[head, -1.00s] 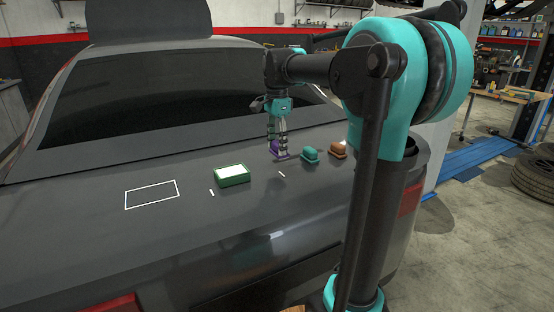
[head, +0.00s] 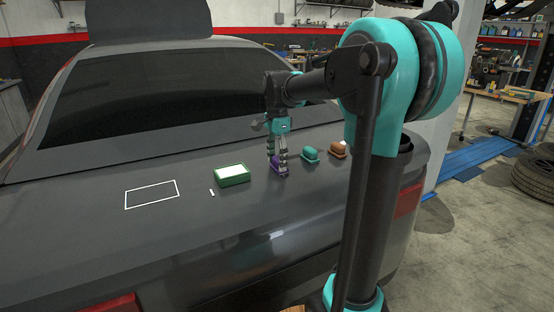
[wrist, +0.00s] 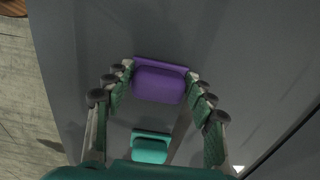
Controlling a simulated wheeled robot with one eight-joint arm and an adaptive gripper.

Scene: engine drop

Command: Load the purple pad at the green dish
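The purple pad (head: 275,162) is a rounded block on a flat base, low over the car's dark rear deck. My gripper (head: 278,170) is shut on it, pointing down; in the wrist view the fingertips (wrist: 160,72) meet both sides of the purple pad (wrist: 160,83). I cannot tell whether its base touches the deck. The green dish (head: 232,181), a shallow rectangular box with a pale top, sits to the left of my gripper, apart from it.
A teal block (head: 310,153) and an orange block (head: 338,149) stand to the right of my gripper. A white rectangle outline (head: 152,194) and a short white mark (head: 212,193) lie left of the dish. The deck (head: 120,245) in front is clear.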

